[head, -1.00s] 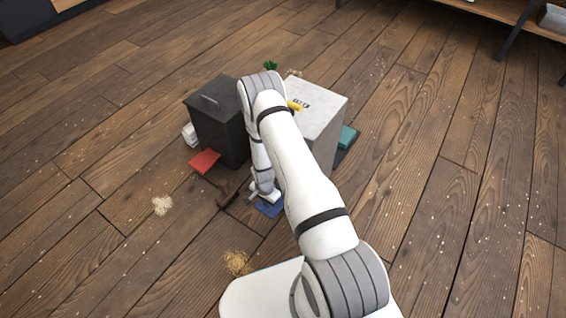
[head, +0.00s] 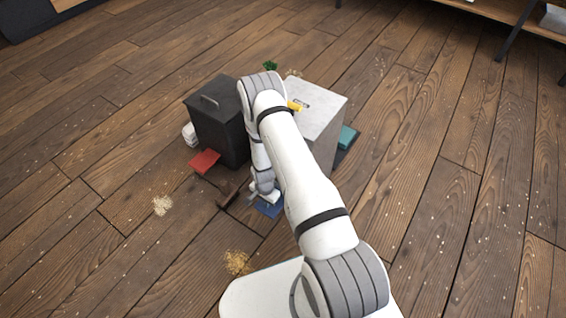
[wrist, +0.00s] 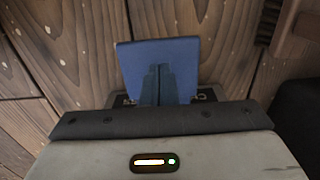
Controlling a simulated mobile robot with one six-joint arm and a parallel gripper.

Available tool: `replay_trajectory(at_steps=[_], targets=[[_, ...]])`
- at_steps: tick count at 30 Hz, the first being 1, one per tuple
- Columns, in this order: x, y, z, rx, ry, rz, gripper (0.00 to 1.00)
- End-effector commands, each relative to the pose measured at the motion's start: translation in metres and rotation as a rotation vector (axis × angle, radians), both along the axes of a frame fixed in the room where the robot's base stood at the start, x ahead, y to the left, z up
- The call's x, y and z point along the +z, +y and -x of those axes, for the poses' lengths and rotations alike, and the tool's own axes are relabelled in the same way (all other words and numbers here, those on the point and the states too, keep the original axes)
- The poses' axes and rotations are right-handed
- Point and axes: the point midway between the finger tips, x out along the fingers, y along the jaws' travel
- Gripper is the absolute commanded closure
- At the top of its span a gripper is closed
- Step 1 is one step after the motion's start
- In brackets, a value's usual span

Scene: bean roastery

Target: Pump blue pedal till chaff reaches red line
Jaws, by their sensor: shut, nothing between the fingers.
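The blue pedal (head: 269,210) is low at the front of the pale grey bin (head: 322,108), partly hidden by my arm in the head view. In the wrist view the blue pedal (wrist: 188,52) lies flat beneath my gripper (wrist: 160,72). The fingers are shut, with nothing between them, and overlap the pedal's middle. I cannot tell whether the fingertips press on it or hover just above. A small yellow part (head: 294,106) shows at the grey bin's top. I cannot make out a chaff level or a red line.
A dark bin (head: 218,120) with a handle on its lid stands to the left, with a red pedal (head: 205,161) at its front. A brush (head: 229,193) lies near the blue pedal. Chaff piles (head: 237,262) lie on the wooden floor. A teal piece (head: 348,137) is at right.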

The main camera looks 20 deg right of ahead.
Motion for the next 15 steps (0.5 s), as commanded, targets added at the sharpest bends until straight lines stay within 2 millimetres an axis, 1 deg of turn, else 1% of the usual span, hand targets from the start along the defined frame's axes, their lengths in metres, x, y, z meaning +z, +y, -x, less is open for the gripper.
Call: replay_trajectory(at_steps=[11, 15], targets=[[-0.0001, 0.0001, 0.0, 0.0, 0.0, 0.0, 1.0], [-0.0032, 0.0002, 0.0001, 0.0, 0.0, 0.0, 1.0]])
